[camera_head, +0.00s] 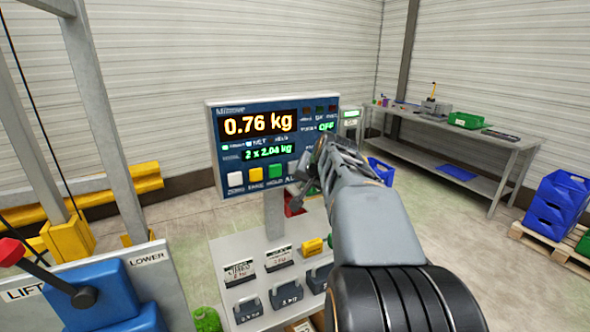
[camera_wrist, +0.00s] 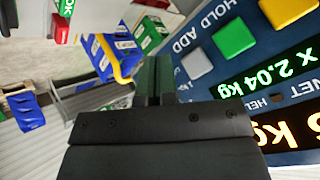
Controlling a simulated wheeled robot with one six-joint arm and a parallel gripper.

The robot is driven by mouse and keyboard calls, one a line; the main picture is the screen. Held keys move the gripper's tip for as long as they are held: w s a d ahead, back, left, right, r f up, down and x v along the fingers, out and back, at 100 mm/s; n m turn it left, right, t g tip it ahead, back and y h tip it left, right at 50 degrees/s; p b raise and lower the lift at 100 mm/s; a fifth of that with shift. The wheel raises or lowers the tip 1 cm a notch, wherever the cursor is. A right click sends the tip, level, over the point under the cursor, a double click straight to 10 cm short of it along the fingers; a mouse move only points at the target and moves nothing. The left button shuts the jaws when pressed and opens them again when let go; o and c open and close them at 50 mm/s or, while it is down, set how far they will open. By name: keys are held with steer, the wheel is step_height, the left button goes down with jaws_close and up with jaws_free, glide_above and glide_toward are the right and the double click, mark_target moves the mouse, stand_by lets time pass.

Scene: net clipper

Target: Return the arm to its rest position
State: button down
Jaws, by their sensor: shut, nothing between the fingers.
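My gripper (camera_head: 325,150) is at the end of my raised grey arm, in front of the right side of the scale display panel (camera_head: 216,143). In the wrist view my gripper (camera_wrist: 153,65) has its dark fingers together with nothing between them. The blue panel reads 0.76 kg, with 2 x 2.04 kg below and OFF at upper right. Its row of white, yellow, green and further buttons shows beneath; the right end is partly hidden by my gripper. In the wrist view the panel (camera_wrist: 225,72) fills the right side, close to my gripper. Whether they touch cannot be told.
Below the panel, a grey stand (camera_head: 225,262) holds several dark weights. A lift control box with a blue lever housing (camera_head: 105,295) stands at lower left, beside a metal frame. A workbench (camera_head: 470,137) and stacked blue crates (camera_head: 558,203) stand at right. Floor between is open.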

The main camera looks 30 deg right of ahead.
stand_by(0.6)
steer(key=s+a+f+n+g+y, duration=0.1)
steer(key=s+a+f+n+g, duration=0.1)
steer(key=s+a+f+n, duration=0.3)
steer(key=s+a+f+n+g+y, duration=0.1)
steer(key=s+a+f+n, duration=0.4)
steer(key=s+a+f, duration=0.5)
steer(key=shift+s+a+f+g, duration=0.35)
steer(key=shift+a+f+g, duration=0.45)
steer(key=shift+a, duration=2.95)
steer(key=shift+r, duration=0.15)
